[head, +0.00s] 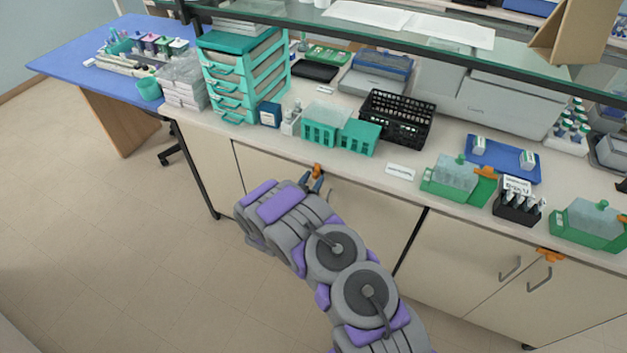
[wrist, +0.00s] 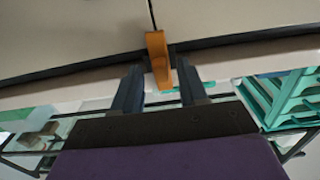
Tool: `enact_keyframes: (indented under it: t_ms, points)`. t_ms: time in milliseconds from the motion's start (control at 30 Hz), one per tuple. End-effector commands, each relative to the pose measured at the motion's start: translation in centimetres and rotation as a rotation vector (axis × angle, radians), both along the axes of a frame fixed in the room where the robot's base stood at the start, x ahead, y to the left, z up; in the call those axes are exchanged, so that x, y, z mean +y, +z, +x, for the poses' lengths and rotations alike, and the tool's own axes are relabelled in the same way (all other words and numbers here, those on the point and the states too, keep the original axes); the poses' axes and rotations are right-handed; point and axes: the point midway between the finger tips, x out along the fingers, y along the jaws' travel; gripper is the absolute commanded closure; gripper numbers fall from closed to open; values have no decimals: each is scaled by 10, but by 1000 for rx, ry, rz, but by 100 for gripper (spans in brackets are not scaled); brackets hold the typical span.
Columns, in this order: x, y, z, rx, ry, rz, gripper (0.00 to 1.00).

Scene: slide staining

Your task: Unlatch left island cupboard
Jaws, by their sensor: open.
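The left island cupboard (head: 375,212) has cream doors under the bench top. An orange latch (head: 317,168) sits at its top edge, over the seam between the doors. In the wrist view the latch (wrist: 157,55) is an upright orange bar across the dark gap between the bench edge and the doors. My gripper (head: 313,182) is at the latch; in the wrist view its two dark fingers (wrist: 160,72) are open, one on each side of the bar. A small gap shows beside each finger. My arm hides part of the doors and any handles there.
The right cupboard has grey handles and another orange latch (head: 549,255). Above, the bench top carries teal racks (head: 340,134), a black basket (head: 397,118), a teal drawer unit (head: 243,75) and green-based staining containers (head: 458,180). Floor to the left is clear.

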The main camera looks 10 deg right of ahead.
Motion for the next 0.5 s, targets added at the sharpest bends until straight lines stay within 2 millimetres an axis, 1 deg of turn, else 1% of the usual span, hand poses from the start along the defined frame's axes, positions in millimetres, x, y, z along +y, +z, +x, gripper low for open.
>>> enact_keyframes:
  t_ms: [100, 400, 500]
  points:
    - [-4, 0, 5, -1, 1, -1, 57]
    - [-7, 1, 6, -1, 0, 2, 57]
    - [-6, 1, 6, -1, 1, 2, 67]
